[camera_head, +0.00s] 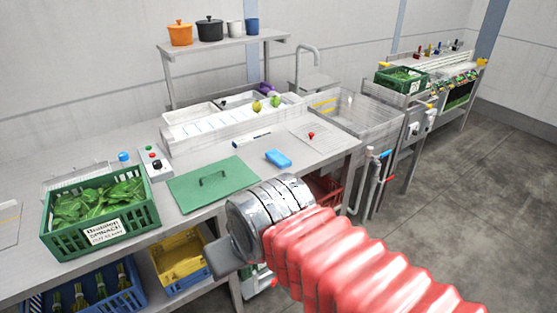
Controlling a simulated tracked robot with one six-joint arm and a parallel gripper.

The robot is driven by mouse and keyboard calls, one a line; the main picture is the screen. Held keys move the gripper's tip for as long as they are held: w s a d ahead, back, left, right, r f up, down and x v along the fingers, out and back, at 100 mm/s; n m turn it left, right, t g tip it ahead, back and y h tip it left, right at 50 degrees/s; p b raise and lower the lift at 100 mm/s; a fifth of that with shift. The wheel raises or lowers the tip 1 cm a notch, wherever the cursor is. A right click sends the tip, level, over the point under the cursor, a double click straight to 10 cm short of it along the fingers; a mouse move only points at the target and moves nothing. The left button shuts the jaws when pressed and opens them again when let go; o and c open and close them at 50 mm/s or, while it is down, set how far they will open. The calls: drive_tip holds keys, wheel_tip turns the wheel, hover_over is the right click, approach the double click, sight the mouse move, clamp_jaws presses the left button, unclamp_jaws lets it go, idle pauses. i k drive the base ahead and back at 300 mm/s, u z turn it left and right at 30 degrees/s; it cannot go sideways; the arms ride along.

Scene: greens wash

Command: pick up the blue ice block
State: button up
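The blue ice block (278,158) is a small bright blue slab. It lies flat on the grey steel counter (240,153), to the right of a green cutting board (214,183). My arm, in a red ribbed sleeve with a metal collar, comes in from the lower right. My gripper (222,262) is at its end, in front of the counter, below and to the left of the block in the picture and apart from it. Only a grey part of the gripper shows, so its opening is hidden.
A green crate of spinach (140,222) stands on the counter's left. A white rail-like bin (235,122) runs behind the board. A sink basin (355,115) is at the right. A red knob (311,135) and a marker-like item (252,140) lie near the block.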

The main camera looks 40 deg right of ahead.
sight(281, 161)
drive_tip(key=z, duration=0.5)
drive_tip(key=i, duration=0.95)
drive_tip(key=u, duration=0.45)
